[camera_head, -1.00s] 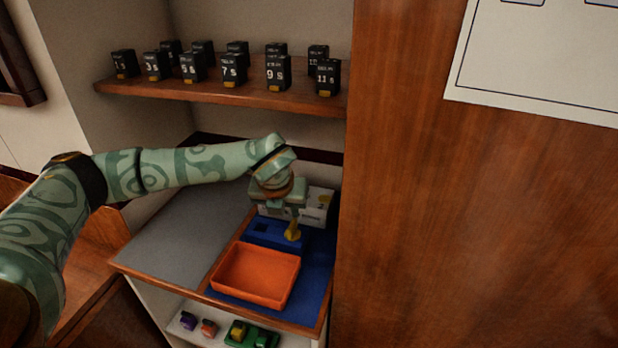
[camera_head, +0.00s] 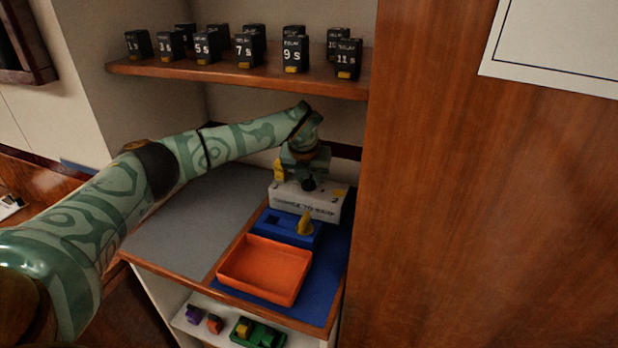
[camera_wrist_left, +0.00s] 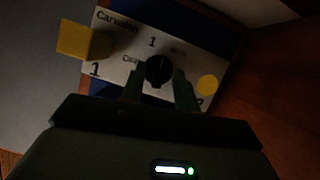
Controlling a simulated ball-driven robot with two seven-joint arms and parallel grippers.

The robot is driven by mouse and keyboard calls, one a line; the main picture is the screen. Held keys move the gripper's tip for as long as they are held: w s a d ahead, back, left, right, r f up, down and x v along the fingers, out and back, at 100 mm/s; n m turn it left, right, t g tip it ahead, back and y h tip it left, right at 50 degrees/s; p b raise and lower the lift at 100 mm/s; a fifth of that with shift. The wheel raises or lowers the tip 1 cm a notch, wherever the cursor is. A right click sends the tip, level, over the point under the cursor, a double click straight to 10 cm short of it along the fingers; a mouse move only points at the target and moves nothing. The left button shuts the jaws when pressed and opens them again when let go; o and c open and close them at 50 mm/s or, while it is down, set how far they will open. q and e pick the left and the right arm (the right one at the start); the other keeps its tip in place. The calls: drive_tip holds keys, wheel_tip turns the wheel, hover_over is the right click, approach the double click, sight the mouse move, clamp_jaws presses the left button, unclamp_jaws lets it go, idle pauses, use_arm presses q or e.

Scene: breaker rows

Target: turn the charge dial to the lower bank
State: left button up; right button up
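The charge dial is a round black knob (camera_head: 309,184) on a white box (camera_head: 322,208) with printed lettering, at the back of the counter. In the left wrist view the knob (camera_wrist_left: 159,71) sits mid-panel, with numbers 1 and 2 printed around it. My left gripper (camera_head: 303,176) is just above and behind the knob in the head view. In the wrist view its two green fingers (camera_wrist_left: 160,88) are apart, one on each side of the knob's near edge. Contact with the knob cannot be made out. My right gripper is not in view.
A blue block with a yellow lever (camera_head: 305,224) and an orange tray (camera_head: 264,268) stand in front of the box. A yellow piece (camera_wrist_left: 76,38) is at the panel's left edge. A wooden wall (camera_head: 440,200) closes the right side. Black relays (camera_head: 295,55) line the shelf above.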

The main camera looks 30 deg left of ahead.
use_arm(q)
drive_tip(key=shift+s+a, duration=0.1)
drive_tip(key=shift+c, duration=1)
clamp_jaws()
drive_tip(key=shift+r, duration=0.1)
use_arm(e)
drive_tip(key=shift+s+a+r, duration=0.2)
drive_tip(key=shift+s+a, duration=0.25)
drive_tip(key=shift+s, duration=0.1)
